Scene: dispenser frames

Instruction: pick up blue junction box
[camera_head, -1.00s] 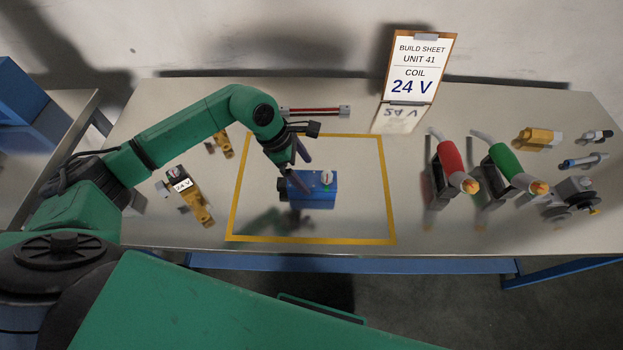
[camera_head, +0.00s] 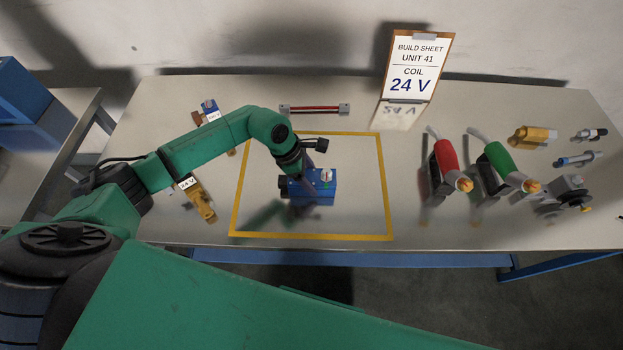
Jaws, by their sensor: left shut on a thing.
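The blue junction box (camera_head: 318,194) sits inside the yellow square outline (camera_head: 384,190) on the table, with a dark fitting on its left side and a light part on top. My left gripper (camera_head: 306,177) is lowered over the left part of the box and is shut on it. Its fingertips are partly hidden by the wrist and the box. The box looks to be at table level; I cannot tell whether it is clear of the surface. My right gripper is not in view.
The build sheet stand (camera_head: 417,72) reads coil 24 V. A red-handled tool (camera_head: 447,163) and a green-handled tool (camera_head: 505,166) stand to the right, with small fittings beyond. A brass valve labelled 24 V (camera_head: 199,200) lies left, partly under my arm. A red-and-silver rod (camera_head: 314,110) lies behind.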

